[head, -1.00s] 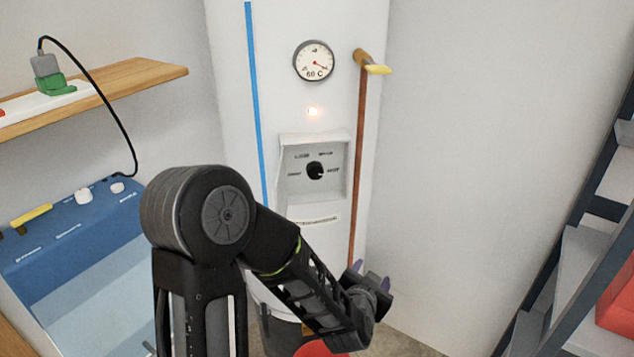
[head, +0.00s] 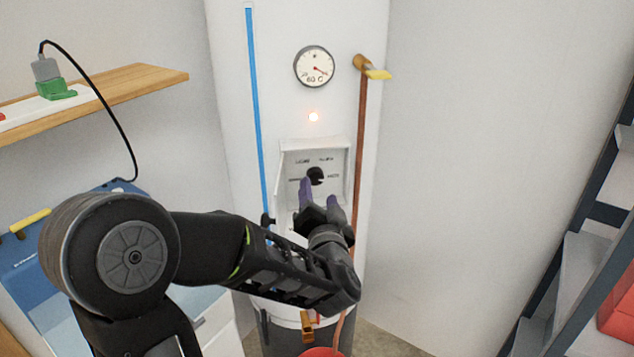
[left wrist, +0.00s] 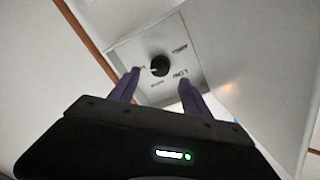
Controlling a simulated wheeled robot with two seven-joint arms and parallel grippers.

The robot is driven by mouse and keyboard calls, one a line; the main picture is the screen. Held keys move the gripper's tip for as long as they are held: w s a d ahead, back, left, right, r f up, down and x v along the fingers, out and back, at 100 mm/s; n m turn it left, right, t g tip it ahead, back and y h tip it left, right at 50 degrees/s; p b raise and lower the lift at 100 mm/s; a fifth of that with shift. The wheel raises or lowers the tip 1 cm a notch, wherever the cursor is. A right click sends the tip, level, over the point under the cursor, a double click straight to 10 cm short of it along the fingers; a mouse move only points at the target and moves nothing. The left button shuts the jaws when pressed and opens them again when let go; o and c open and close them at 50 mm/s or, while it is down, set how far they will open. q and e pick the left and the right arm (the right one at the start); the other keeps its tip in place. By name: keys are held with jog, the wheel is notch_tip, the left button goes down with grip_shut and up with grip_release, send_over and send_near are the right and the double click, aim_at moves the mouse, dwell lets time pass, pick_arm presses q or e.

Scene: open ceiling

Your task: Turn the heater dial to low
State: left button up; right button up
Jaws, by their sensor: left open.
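The heater (head: 225,90) is a tall white cylinder against the back wall. Its black dial (head: 316,176) sits in a recessed panel (head: 340,170) with small printed labels around it. The dial also shows in the left wrist view (left wrist: 160,65), beyond the fingers and apart from them. My left gripper (head: 319,196) is in front of the panel, just below the dial, with its purple fingers pointing up at it. In the left wrist view the gripper (left wrist: 157,90) is open and empty. The fingers partly cover the panel's lower part. My right gripper is not in view.
A round gauge (head: 314,67) and a lit lamp (head: 313,117) are above the panel. A wooden shelf (head: 150,76) is at left, a dark rack (head: 590,215) at right.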

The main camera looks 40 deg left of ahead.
aim_at(316, 179)
pick_arm(q)
jog(key=x, duration=0.5)
jog(key=shift+w, duration=0.1)
grip_shut()
dwell(0.5)
